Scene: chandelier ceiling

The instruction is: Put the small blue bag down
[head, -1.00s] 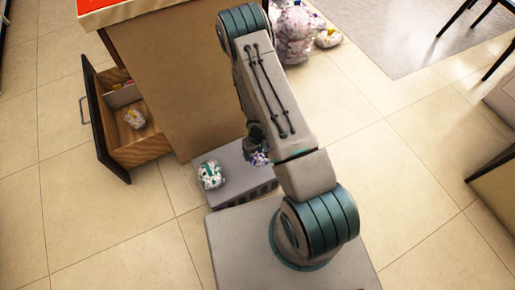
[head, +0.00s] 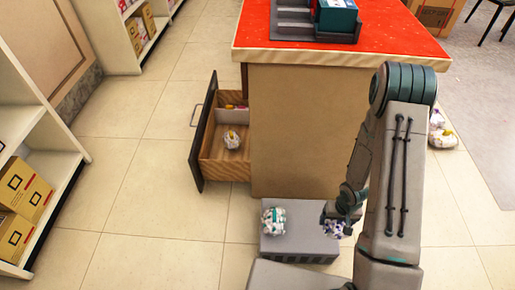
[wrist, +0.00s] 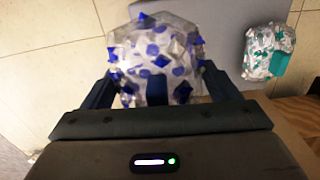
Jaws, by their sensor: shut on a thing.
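The small blue bag (wrist: 155,55) is a clear, crinkled bag with blue dots and blue spiky corners. In the wrist view it sits between the two dark fingers of my gripper (wrist: 160,88), which is shut on it. In the head view my gripper (head: 343,212) points down, and the bag (head: 335,229) shows only partly below it, over the right part of a low grey platform (head: 295,247). I cannot tell whether the bag touches the platform.
A white and teal bag (head: 273,221) lies on the platform's left part; it also shows in the wrist view (wrist: 268,52). An open drawer (head: 222,160) holds another bag (head: 232,139). The counter (head: 310,130) stands behind. Shelves (head: 30,150) line the left; floor between is clear.

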